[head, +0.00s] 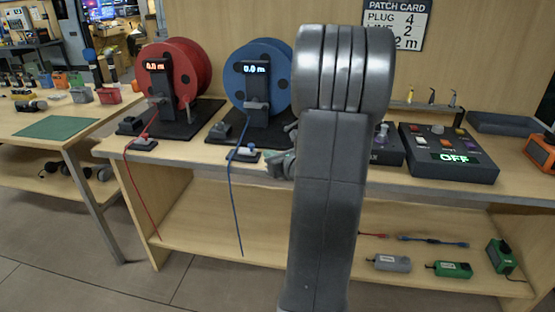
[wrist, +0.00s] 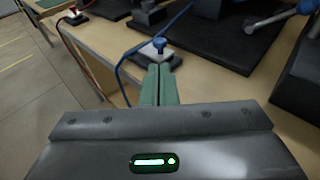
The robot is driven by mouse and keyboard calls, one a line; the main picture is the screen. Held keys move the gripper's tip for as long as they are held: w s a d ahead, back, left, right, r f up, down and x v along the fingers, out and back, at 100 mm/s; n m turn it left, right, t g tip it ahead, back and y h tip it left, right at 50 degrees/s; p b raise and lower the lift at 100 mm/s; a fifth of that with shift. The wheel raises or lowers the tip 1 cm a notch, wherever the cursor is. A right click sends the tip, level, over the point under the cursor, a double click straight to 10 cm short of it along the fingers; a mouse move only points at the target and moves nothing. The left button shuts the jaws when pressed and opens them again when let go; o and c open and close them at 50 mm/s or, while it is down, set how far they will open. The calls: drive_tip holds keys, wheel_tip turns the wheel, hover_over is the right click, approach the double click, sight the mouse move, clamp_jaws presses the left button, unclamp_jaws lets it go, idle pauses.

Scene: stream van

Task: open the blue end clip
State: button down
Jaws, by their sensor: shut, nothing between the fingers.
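The blue end clip (head: 246,154) is a small dark base with a pale block and a blue knob, at the front edge of the bench below the blue reel (head: 258,77). A blue cable (head: 231,190) runs from the reel past the clip and hangs over the edge. In the wrist view the clip's blue knob (wrist: 159,43) stands just beyond my fingertips. My gripper (wrist: 158,68) has its green fingers together with nothing between them. In the head view my gripper (head: 272,168) is just right of the clip, partly hidden by my arm. Whether they touch is unclear.
The red reel (head: 176,75) and its red end clip (head: 143,144) stand to the left. The lower shelf (head: 215,225) holds small boxes and cables. My arm blocks the bench middle.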

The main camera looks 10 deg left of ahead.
sight(252, 146)
drive_tip(key=x, duration=0.8)
drive_tip(key=shift+a, duration=0.1)
drive_tip(key=shift+w+a+b, duration=0.3)
drive_tip(key=shift+a+b, duration=0.1)
drive_tip(key=shift+b, duration=0.05)
drive_tip(key=shift+d, duration=0.1)
